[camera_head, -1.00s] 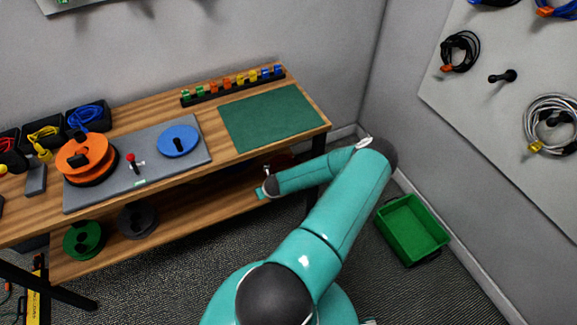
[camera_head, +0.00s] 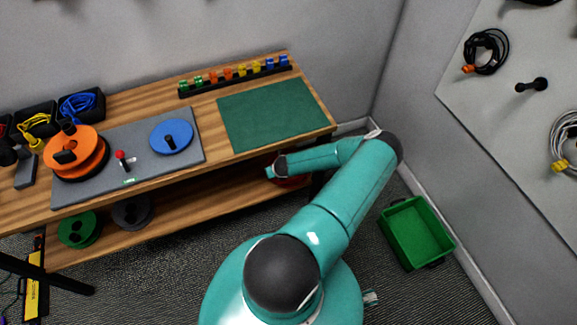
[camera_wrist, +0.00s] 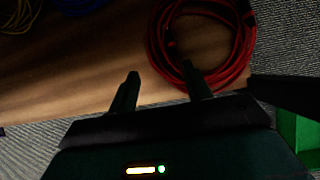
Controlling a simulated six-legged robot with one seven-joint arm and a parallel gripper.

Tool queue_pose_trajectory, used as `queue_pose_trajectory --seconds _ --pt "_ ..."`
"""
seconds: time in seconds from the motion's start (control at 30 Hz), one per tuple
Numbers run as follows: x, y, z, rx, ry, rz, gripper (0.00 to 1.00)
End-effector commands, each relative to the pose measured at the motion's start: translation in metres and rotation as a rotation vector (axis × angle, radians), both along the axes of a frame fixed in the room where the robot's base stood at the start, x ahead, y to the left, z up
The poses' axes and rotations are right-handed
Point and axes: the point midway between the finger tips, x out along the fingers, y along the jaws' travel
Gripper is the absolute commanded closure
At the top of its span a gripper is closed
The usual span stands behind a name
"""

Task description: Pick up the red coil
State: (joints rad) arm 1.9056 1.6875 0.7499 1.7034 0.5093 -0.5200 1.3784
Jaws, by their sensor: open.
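The red coil (camera_wrist: 244,62) lies on the wooden lower shelf (camera_wrist: 90,72), near the shelf's end, in the wrist view. In the head view a bit of the red coil (camera_head: 290,182) shows behind my arm at the right end of the lower shelf. My gripper (camera_wrist: 162,80) is open. Its right finger overlaps the near left part of the coil's ring in the picture, and its left finger is over bare wood left of it. I cannot tell whether the right finger touches the coil. In the head view my arm hides the fingers.
The bench top (camera_head: 150,90) overhangs the lower shelf. A green spool (camera_head: 78,230) and a dark spool (camera_head: 131,211) stand on the shelf's left. A blue coil (camera_wrist: 80,3) lies at the wrist view's top edge. A green crate (camera_head: 388,222) is on the floor at right.

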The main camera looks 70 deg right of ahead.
Motion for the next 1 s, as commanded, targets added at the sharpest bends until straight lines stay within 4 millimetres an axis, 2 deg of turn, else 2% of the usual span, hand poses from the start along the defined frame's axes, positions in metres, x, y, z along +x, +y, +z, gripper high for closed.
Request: queue_pose_trajectory --seconds 0.1,0.2,0.47,0.7,1.0 --pt "0.009 -0.006 -0.021 0.001 0.001 -0.002 0.51" --pt "0.014 -0.011 -0.033 0.001 0.0 -0.001 0.51" --pt "0.021 -0.021 -0.049 -0.001 0.001 0.0 0.51" --pt "0.034 -0.036 -0.076 -0.001 0.002 -0.001 0.51" --pt "0.037 -0.04 -0.083 -0.001 0.001 0.0 0.51"
